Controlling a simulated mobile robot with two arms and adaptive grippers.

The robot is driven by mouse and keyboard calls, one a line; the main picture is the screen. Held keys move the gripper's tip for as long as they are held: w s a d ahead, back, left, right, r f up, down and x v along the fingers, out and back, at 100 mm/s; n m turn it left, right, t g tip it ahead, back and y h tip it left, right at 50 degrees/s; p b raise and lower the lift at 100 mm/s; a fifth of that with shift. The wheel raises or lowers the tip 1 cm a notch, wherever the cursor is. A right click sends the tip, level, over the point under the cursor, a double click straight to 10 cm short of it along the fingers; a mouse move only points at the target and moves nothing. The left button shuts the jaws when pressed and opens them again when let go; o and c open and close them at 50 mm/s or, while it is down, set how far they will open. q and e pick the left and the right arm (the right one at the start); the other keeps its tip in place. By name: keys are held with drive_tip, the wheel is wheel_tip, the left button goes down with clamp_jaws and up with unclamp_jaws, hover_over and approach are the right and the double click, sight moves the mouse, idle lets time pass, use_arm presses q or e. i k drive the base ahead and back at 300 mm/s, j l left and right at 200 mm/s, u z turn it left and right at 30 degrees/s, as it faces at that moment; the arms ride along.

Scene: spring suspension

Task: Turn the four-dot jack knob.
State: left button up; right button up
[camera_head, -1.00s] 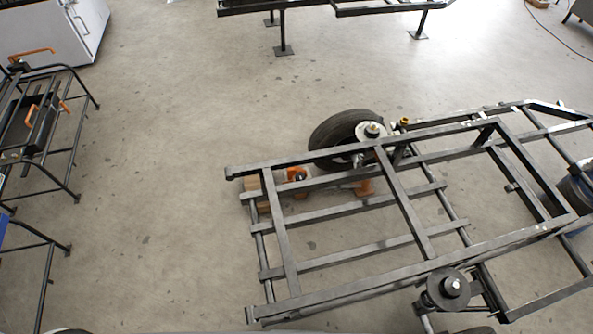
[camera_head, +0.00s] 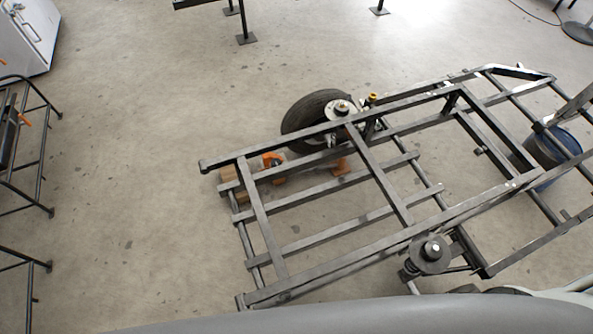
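A black metal trailer-like frame (camera_head: 247,206) takes up the middle and right of the head view. Neither of my grippers is in view.
A black tyre (camera_head: 303,117) with a hub stands at the frame's far side. A round hub (camera_head: 431,251) sits at the near side. A blue bucket (camera_head: 549,152) is under the right end. Black racks (camera_head: 38,160) stand at the left. Open floor (camera_head: 130,150) lies between.

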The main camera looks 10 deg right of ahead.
sight(275, 162)
drive_tip(key=j+z, duration=0.1)
drive_tip(key=j, duration=0.2)
drive_tip(key=i+j+z, duration=0.25)
drive_tip(key=j, duration=0.55)
drive_tip(key=i+j+z, duration=0.1)
drive_tip(key=j+z, duration=0.15)
drive_tip(key=j, duration=0.6)
drive_tip(key=j+z, duration=0.25)
drive_tip(key=j, duration=0.6)
drive_tip(key=i+j+z, duration=0.15)
drive_tip(key=j, duration=0.25)
drive_tip(key=i+j+z, duration=0.1)
drive_tip(key=j, duration=0.3)
drive_tip(key=i+j+z, duration=0.15)
drive_tip(key=j, duration=0.3)
drive_tip(key=i+j+z, duration=0.15)
drive_tip(key=j, duration=0.3)
drive_tip(key=i+j+z, duration=0.15)
drive_tip(key=j, duration=0.35)
drive_tip(key=i+j+z, duration=0.1)
drive_tip(key=j, duration=0.35)
drive_tip(key=i+j+z, duration=0.25)
drive_tip(key=j, duration=0.35)
drive_tip(key=i+j+z, duration=0.15)
drive_tip(key=i+j, duration=0.15)
drive_tip(key=i+j+z, duration=0.1)
drive_tip(key=j, duration=0.3)
drive_tip(key=i+j+z, duration=0.15)
drive_tip(key=j, duration=0.2)
